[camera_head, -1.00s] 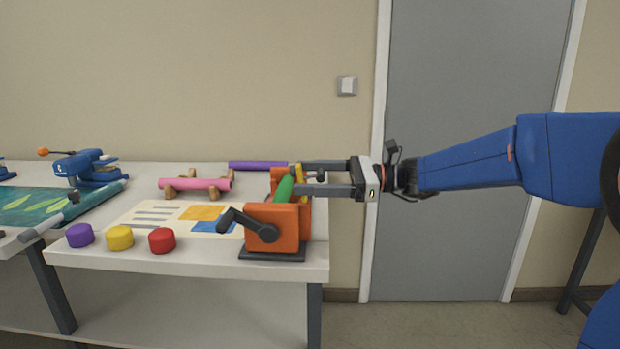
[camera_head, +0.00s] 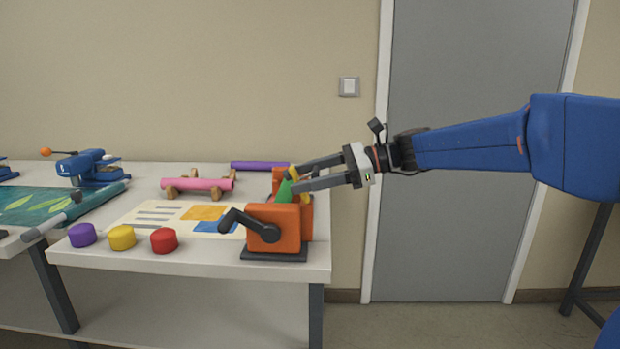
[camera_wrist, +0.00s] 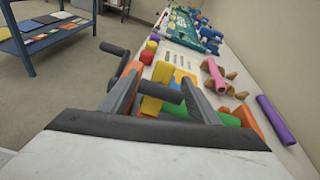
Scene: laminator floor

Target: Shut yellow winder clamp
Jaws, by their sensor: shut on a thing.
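The orange winder (camera_head: 273,228) stands at the right end of the table, with a black crank on its near side and a green roll (camera_head: 285,191) between its orange ends. The yellow clamp (camera_head: 293,172) stands tilted up over the roll. In the wrist view the yellow clamp (camera_wrist: 156,90) lies between the fingers, with a dark bar across it. The fingers partly hide the clamp and the roll.
Purple, yellow and red caps (camera_head: 163,240) sit at the table's front edge. A printed sheet (camera_head: 175,218) lies left of the winder. A pink roll (camera_head: 198,184) on wooden stands and a purple roll (camera_head: 258,165) lie behind. A grey door (camera_head: 470,230) is at right.

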